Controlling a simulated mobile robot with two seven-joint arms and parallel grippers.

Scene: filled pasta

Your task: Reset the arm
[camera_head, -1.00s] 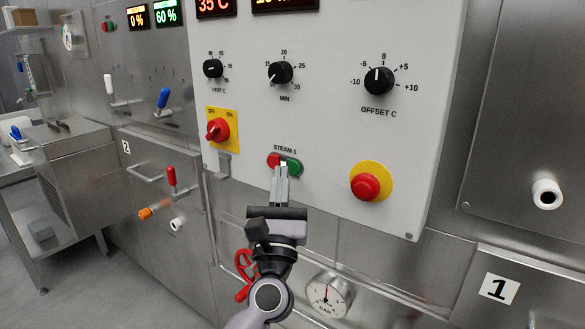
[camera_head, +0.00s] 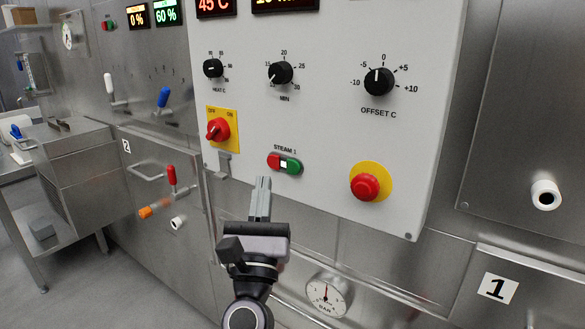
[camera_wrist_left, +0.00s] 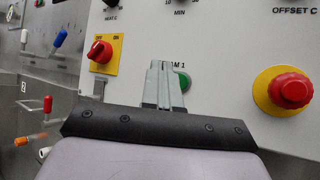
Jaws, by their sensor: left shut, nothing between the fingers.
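My left gripper (camera_head: 260,187) is shut and empty. In the head view it is in front of the lower edge of the white control panel (camera_head: 330,135), below and left of the STEAM 1 switch. That switch (camera_head: 285,164) has a red left end, a lit white middle and a green right end, and shows whole in the head view. In the left wrist view the gripper's fingers (camera_wrist_left: 161,78) cover most of the switch, leaving part of its green end (camera_wrist_left: 184,82) visible. My right gripper is not in view.
A red emergency button (camera_head: 366,186) on a yellow disc and a red rotary switch (camera_head: 217,129) on a yellow plate stick out from the panel. Black knobs (camera_head: 379,81) are above. A pressure gauge (camera_head: 327,296) is below. Handles and valves are on the steel wall at left.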

